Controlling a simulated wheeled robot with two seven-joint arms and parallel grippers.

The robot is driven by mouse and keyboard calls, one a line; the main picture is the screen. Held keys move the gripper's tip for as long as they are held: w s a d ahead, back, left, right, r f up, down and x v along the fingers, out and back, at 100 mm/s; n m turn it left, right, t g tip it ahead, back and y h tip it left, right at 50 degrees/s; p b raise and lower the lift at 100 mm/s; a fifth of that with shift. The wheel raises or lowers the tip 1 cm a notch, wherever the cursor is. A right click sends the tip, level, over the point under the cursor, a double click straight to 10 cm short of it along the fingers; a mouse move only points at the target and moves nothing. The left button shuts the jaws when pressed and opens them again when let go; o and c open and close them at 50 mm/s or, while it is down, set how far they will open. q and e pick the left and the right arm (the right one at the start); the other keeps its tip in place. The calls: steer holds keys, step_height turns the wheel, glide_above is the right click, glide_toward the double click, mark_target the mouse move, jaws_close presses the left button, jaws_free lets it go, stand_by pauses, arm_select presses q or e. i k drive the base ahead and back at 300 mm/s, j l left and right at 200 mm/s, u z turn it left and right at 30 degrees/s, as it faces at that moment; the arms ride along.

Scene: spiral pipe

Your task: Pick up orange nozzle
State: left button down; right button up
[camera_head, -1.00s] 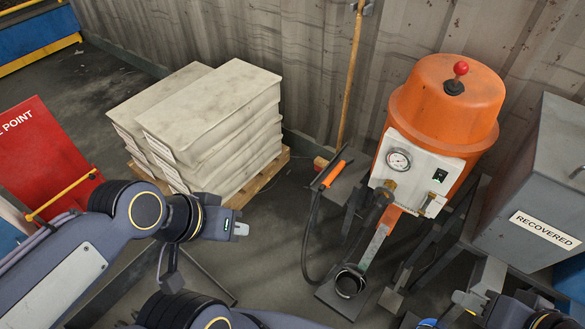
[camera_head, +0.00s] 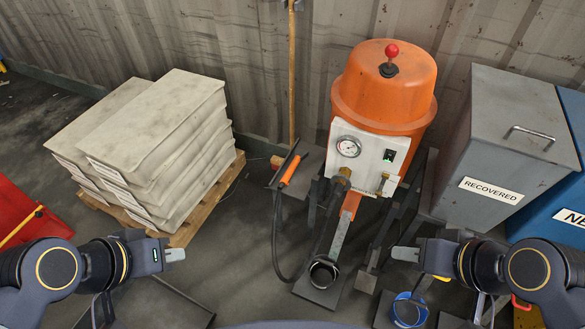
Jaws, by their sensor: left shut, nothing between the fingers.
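The orange nozzle (camera_head: 290,169) is a slim stick with an orange grip and dark ends. It lies tilted on a small dark stand left of the orange machine, with a black hose hanging from it. My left gripper (camera_head: 176,255) is at the lower left, shut and empty, pointing right, well apart from the nozzle. My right gripper (camera_head: 404,254) is at the lower right, pointing left, below and to the right of the nozzle and apart from it. Its fingers are seen edge-on, so its opening is unclear.
The orange machine (camera_head: 385,88) with gauge and red knob stands at the centre. White sacks (camera_head: 165,135) are stacked on a pallet at left. A grey bin (camera_head: 500,150) marked RECOVERED stands at right. A dark ring (camera_head: 323,273) and blue bucket (camera_head: 408,310) are low in front.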

mark_target(301, 155)
steer(key=i+j+u, duration=0.2)
steer(key=u, duration=0.2)
steer(key=i+u, duration=0.45)
